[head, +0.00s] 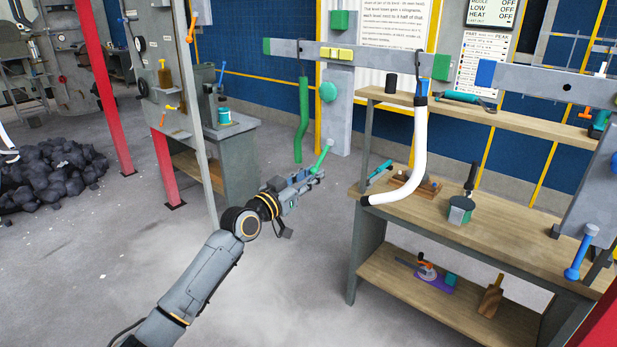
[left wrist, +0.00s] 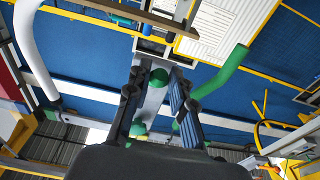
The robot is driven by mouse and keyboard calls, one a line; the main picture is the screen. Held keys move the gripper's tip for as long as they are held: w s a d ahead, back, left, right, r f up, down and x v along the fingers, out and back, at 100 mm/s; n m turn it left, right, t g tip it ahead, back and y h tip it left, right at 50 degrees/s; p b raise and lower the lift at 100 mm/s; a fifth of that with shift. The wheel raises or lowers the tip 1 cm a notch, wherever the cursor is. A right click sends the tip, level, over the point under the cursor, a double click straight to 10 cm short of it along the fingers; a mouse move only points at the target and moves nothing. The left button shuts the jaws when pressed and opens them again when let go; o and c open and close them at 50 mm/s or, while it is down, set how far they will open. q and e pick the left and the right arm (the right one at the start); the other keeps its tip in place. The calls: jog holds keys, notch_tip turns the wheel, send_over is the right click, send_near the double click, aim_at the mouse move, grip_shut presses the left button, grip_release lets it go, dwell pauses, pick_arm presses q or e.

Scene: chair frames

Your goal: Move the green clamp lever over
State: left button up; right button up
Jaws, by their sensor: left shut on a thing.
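The green clamp lever (head: 322,156), a thin light-green bar with a rounded end, slants up to the right at the tips of my left gripper (head: 306,179). The gripper is shut on it, in front of open floor left of the workbench. The left wrist view shows my left gripper's fingers (left wrist: 165,85) in the foreground; I cannot clearly make out the lever between them there. What lies at the lever's lower end is hidden by the gripper. My right gripper is not in view.
A green bent tube (head: 303,120) hangs from the grey rail (head: 385,58) behind; it also shows in the left wrist view (left wrist: 222,72). A white bent tube (head: 419,140) hangs over the wooden workbench (head: 540,235). A grey post carries a green knob (head: 328,91). The floor around my arm is clear.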

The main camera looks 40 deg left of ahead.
pick_arm(q)
jog(key=shift+f, duration=0.1)
jog(key=shift+w+f+b, duration=0.4)
jog(key=shift+w+b, duration=0.05)
jog(key=shift+b, duration=0.3)
jog(key=shift+w+f, duration=0.2)
jog(key=shift+w, duration=0.35)
jog(key=shift+b, duration=0.3)
jog(key=shift+w+d+f+b, duration=0.1)
jog(key=shift+w+f+b, duration=0.05)
jog(key=shift+w+b, duration=0.15)
jog(key=o, duration=0.9)
jog(key=shift+w, duration=0.1)
jog(key=shift+o, duration=0.2)
